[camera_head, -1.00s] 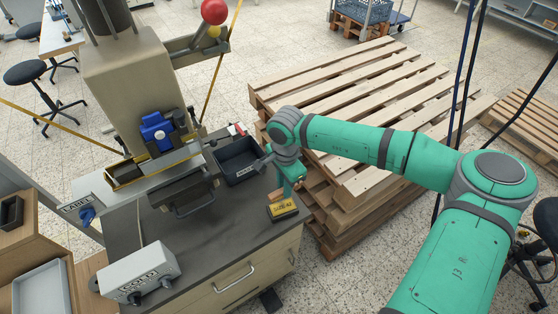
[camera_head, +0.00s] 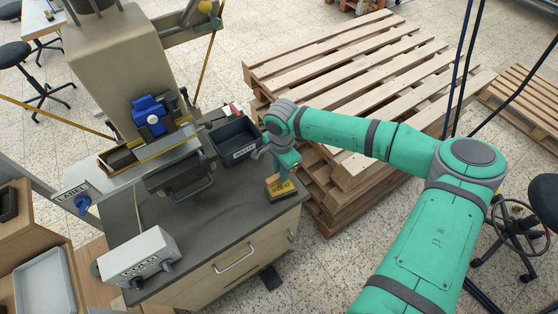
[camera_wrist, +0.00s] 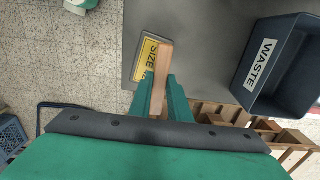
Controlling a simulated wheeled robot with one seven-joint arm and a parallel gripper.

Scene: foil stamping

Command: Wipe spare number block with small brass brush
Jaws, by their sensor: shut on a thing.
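The number block (camera_head: 284,191) is a dark block with a yellow "SIZE 42" label, lying near the right edge of the grey bench top. In the wrist view the block (camera_wrist: 146,60) lies just beyond my fingertips, partly covered by the brush. My gripper (camera_wrist: 160,98) is shut on the small brush's wooden handle (camera_wrist: 164,66). The brush's bristles are hidden. In the head view my gripper (camera_head: 283,176) points down over the block. I cannot tell whether the brush touches it.
A dark bin labelled "WASTE" (camera_head: 236,141) stands behind the block, and right of it in the wrist view. The stamping press (camera_head: 130,75) rises at left. A grey control box (camera_head: 138,257) sits at the front left. Wooden pallets (camera_head: 340,80) are stacked beside the bench.

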